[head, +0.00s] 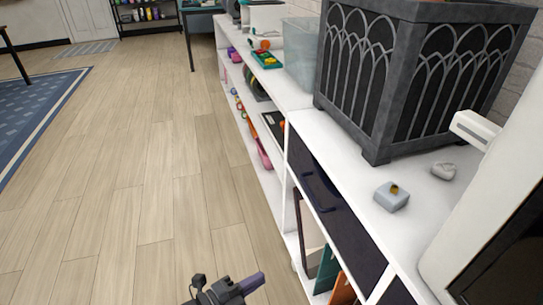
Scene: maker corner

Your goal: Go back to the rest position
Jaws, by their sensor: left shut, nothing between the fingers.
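My left gripper (240,287) shows at the bottom middle of the head view, over the wooden floor. It is a dark gripper with purplish fingers that are shut, with nothing seen between them. It is apart from the shelf to its right. My right gripper is not in view.
A long white shelf unit (292,92) runs along the right, holding a dark planter-like box (408,80), a small grey-blue block (391,196) and a whitish stone (443,170). A blue rug (38,108) lies at the left. The wooden floor (130,150) between is clear.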

